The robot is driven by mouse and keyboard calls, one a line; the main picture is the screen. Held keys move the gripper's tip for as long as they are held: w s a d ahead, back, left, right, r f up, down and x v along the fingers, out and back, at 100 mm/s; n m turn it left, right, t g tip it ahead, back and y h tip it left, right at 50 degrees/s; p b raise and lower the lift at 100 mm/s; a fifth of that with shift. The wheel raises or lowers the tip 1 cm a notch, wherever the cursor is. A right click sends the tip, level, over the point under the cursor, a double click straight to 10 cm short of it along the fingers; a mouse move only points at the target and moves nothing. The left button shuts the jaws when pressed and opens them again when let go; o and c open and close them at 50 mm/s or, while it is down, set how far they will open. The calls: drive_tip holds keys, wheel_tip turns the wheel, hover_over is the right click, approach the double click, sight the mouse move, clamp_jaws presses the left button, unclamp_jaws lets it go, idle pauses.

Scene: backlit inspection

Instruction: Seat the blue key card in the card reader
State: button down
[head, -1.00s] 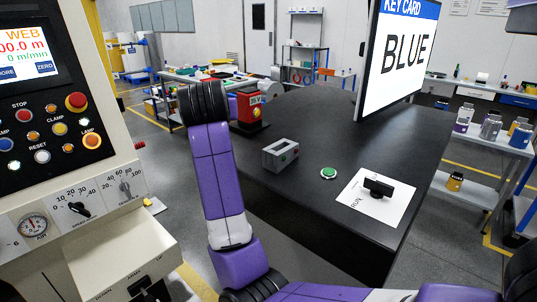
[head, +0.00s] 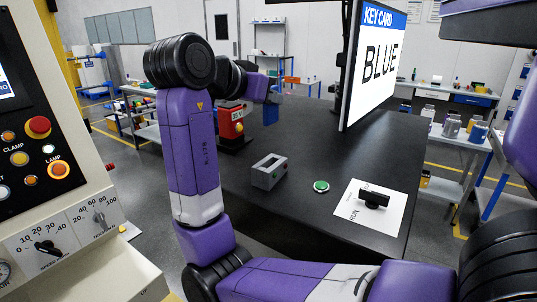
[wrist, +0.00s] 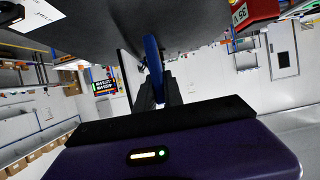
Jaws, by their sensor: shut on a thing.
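The blue key card (head: 270,114) hangs below my gripper (head: 272,99) over the far part of the black bench. In the wrist view the card (wrist: 153,62) shows nearly edge-on between the fingertips (wrist: 154,88), and my gripper is shut on it. The grey slotted box (head: 269,171), which looks like the card reader, sits on the bench nearer to me, with small red and green marks on its side. The card is apart from it, higher and farther back. The slot's inside is too small to make out.
A red device (head: 231,121) stands on the bench left of the card. A green button (head: 321,186) and a black handle (head: 374,198) on a white sheet (head: 352,207) lie right of the grey box. A screen (head: 377,62) reads KEY CARD BLUE. A control panel (head: 50,190) stands at left.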

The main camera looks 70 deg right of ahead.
wheel_tip(320, 180, down, 13)
drive_tip(key=shift+f, duration=0.15)
idle(0.4)
drive_tip(key=shift+f, duration=0.2)
drive_tip(key=c, duration=1.5)
unclamp_jaws()
drive_tip(key=shift+r, duration=0.1)
drive_tip(key=shift+o, duration=0.2)
drive_tip(key=shift+r, duration=0.2)
drive_tip(key=b+v, duration=0.1)
drive_tip(key=v, duration=1.1)
drive_tip(key=shift+f, duration=0.15)
